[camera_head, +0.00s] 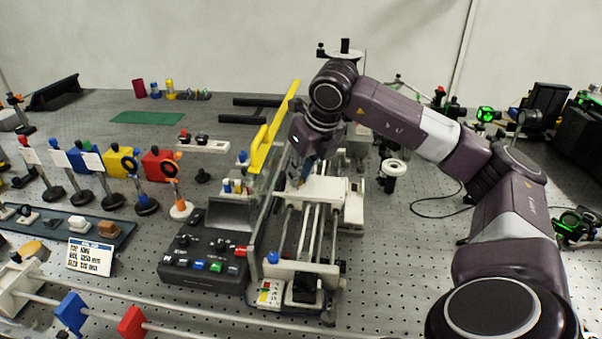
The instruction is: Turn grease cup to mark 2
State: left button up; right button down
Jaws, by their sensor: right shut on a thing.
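My right gripper (303,172) points down at the white carriage (325,190) of the rail machine in the middle of the bench. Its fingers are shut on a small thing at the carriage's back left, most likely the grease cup. The wrist and fingers hide that thing, and I cannot make out its marks or how far it is turned. My right arm reaches in from the right, above the machine. My left gripper is not in view.
A yellow-edged panel (270,130) stands upright close to the left of my gripper. A black control box (205,262) with coloured buttons sits left of the machine. Several lens stands fill the left. A white round fitting (393,167) stands to the right, with bare breadboard in front.

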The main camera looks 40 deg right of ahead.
jog(key=shift+m+h, duration=0.3)
jog(key=shift+m, duration=0.5)
jog(key=c, duration=1.9)
grip_release()
jog(key=v, duration=1.2)
jog(key=shift+a, duration=0.1)
